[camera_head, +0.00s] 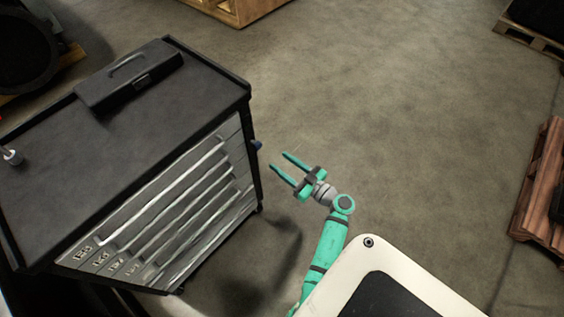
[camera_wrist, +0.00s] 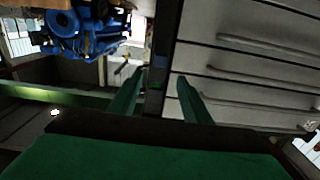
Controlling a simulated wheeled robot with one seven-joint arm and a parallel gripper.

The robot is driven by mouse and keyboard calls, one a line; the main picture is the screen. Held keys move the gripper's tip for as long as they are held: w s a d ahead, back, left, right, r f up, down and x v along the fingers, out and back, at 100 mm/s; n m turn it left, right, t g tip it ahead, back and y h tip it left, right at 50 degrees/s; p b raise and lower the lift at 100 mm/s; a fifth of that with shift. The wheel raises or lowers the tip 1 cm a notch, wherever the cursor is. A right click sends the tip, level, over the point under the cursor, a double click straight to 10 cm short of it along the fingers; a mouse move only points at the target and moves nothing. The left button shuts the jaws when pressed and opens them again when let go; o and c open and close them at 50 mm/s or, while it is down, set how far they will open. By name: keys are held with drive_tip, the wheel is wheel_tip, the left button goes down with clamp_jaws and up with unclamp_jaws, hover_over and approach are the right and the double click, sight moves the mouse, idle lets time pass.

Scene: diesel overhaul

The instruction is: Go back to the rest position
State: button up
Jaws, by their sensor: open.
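My gripper (camera_head: 283,164) is green, open and empty. In the head view it is held in the air to the right of the tool cabinet (camera_head: 165,205), apart from it, with its fingers pointing up and left. In the wrist view the two fingers of my gripper (camera_wrist: 157,85) are spread with nothing between them. The drawer fronts of the cabinet (camera_wrist: 245,65) fill the right side of that view.
A black toolbox (camera_head: 130,78) lies on the cabinet top, and a small metal part (camera_head: 12,156) is at its left edge. Wooden pallets (camera_head: 543,185) stand at the right. A blue engine (camera_wrist: 82,32) shows in the wrist view. The middle floor is clear.

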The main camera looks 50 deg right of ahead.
idle(0.3)
drive_tip(key=s+a+r+t+h, duration=0.1)
drive_tip(key=s+a+r+t, duration=0.15)
drive_tip(key=a, duration=1.05)
drive_tip(key=s+a+r+t, duration=0.1)
drive_tip(key=a+r, duration=0.2)
drive_tip(key=a, duration=1)
drive_tip(key=s+a+r+g, duration=0.3)
drive_tip(key=s+a, duration=0.4)
drive_tip(key=s, duration=0.2)
drive_tip(key=s+a+r+g+y, duration=0.1)
drive_tip(key=s+a+r+g, duration=0.2)
drive_tip(key=s+a, duration=0.5)
drive_tip(key=shift+v, duration=0.85)
drive_tip(key=shift+a, duration=0.1)
drive_tip(key=c, duration=0.4)
drive_tip(key=shift+o, duration=0.2)
drive_tip(key=shift+w, duration=0.1)
